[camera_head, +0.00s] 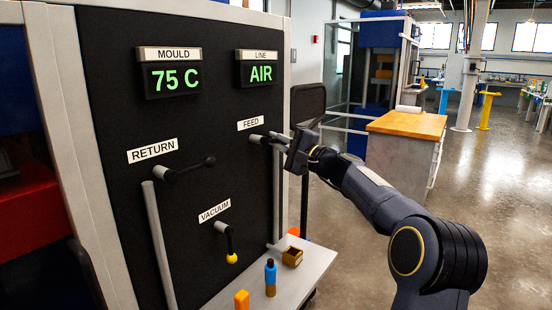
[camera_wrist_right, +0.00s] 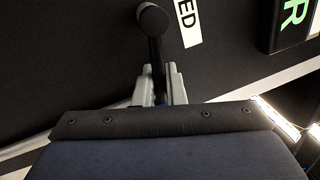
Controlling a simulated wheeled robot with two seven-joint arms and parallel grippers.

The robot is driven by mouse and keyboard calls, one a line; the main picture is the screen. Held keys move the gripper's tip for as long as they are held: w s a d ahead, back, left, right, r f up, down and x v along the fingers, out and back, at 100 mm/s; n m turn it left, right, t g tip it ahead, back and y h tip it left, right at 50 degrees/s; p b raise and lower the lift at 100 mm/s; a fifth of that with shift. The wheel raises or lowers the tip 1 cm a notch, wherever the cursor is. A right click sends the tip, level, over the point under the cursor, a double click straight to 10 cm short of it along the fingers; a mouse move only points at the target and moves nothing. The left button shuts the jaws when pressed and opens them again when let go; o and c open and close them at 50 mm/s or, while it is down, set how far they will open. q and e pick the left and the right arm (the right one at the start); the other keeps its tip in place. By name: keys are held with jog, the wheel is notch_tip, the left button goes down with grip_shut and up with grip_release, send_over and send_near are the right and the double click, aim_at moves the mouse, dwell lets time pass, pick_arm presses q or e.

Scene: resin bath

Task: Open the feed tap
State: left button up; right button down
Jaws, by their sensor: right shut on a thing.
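The feed tap (camera_head: 257,139) is on the black panel under the FEED label (camera_head: 251,123). My right gripper (camera_head: 281,141) reaches it from the right and is shut on the tap's lever. In the right wrist view the dark lever (camera_wrist_right: 156,52) runs from its round hub down between the two grey fingers of my right gripper (camera_wrist_right: 158,82). The lever's far end is hidden by the gripper. In the head view the lever points right, roughly level. My left gripper is out of view.
The return tap (camera_head: 185,170) and the yellow-tipped vacuum tap (camera_head: 228,240) are left and below. Displays read MOULD 75 C (camera_head: 172,75) and LINE AIR (camera_head: 259,69).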

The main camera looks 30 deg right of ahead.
jog(key=shift+r+n+y+b, duration=0.2)
jog(key=shift+r+n+b, duration=0.15)
jog(key=shift+n, duration=0.5)
jog(key=shift+r+n+y+b, duration=0.25)
jog(key=shift+n+b, duration=0.15)
jog(key=shift+n, duration=0.45)
jog(key=shift+r, duration=0.1)
jog(key=c, duration=1.6)
grip_release()
jog(key=b+v, duration=0.1)
jog(key=v, duration=0.6)
jog(key=shift+s+d, duration=0.2)
jog(key=shift+s, duration=0.15)
